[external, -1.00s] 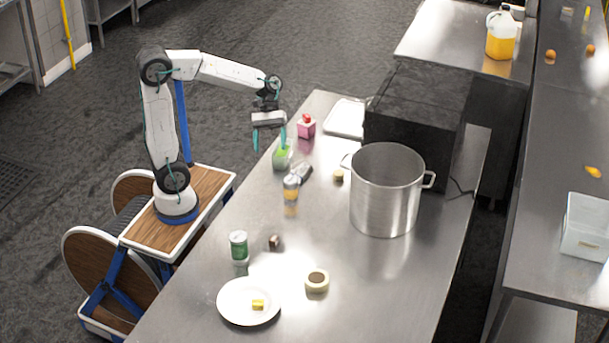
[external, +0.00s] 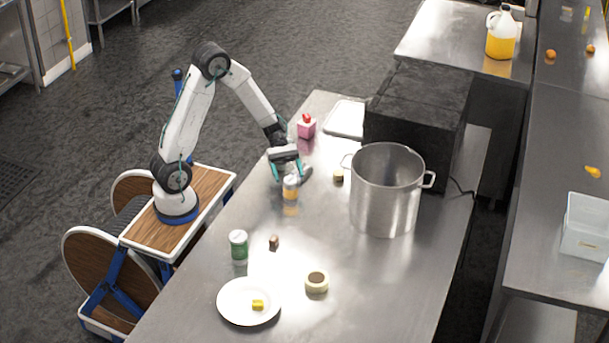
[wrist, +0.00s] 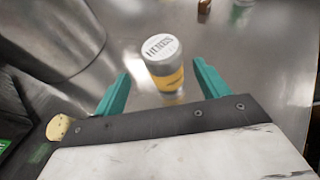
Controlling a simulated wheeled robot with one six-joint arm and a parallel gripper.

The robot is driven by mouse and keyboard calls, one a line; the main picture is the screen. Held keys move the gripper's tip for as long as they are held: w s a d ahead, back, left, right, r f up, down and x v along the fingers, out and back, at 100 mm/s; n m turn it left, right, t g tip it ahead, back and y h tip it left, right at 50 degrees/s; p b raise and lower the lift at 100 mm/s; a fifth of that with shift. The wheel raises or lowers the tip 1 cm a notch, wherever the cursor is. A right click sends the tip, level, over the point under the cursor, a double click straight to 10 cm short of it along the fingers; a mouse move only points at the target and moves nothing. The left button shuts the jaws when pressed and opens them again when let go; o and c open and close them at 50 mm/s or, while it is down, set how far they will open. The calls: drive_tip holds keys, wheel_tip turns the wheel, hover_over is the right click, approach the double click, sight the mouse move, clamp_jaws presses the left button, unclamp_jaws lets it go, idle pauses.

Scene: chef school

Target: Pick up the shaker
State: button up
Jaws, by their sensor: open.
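The shaker (external: 291,188) is a small upright jar with yellow contents and a pale lid, standing on the steel counter. In the wrist view the shaker (wrist: 165,66) has lettering on its lid and appears between the teal fingers, a little beyond them. My gripper (external: 288,172) is open and empty, reaching down over the counter close to the shaker. The wrist view shows the open gripper (wrist: 161,74) with a gap on each side of the shaker.
A large steel pot (external: 385,190) stands to the right. A dark, partly hidden object (external: 304,174) lies close by the gripper. A green jar (external: 239,247), a brown cube (external: 274,242), a tape-like ring (external: 317,290) and a white plate (external: 232,310) stand nearer the front. A pink bottle (external: 306,129) stands behind.

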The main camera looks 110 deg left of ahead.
sight(293, 192)
drive_tip(key=x, duration=0.7)
drive_tip(key=shift+s+d+r, duration=0.1)
drive_tip(key=shift+d+r, duration=0.05)
drive_tip(key=shift+d, duration=0.15)
drive_tip(key=c, duration=1.2)
